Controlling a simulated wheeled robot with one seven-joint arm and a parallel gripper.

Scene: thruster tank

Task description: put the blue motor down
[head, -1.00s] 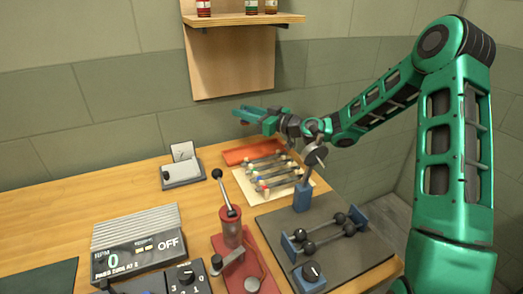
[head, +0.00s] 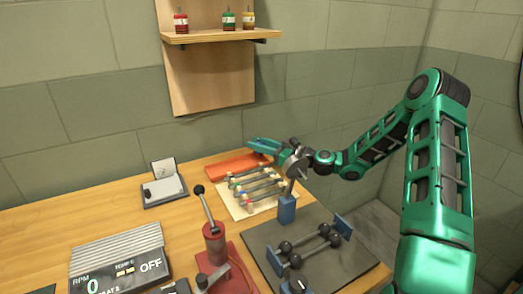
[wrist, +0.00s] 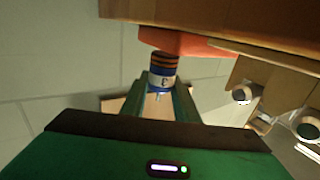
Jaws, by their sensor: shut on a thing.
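The blue motor (wrist: 162,76) shows in the wrist view as a small blue cylinder with a white label and a dark, copper-banded end. My gripper (wrist: 161,92) is shut on it, with a green finger on either side. In the head view my gripper (head: 260,147) is at the back of the bench, over the orange-red pad (head: 232,164); the motor cannot be made out there. The pad also shows in the wrist view (wrist: 195,44), right by the motor's banded end. I cannot tell whether they touch.
A rack of thin rods with coloured ends (head: 256,188) lies just in front of the pad. A blue post (head: 287,209) and a red lever stand (head: 214,243) are nearer. A wall shelf (head: 215,36) holds small red and green pieces.

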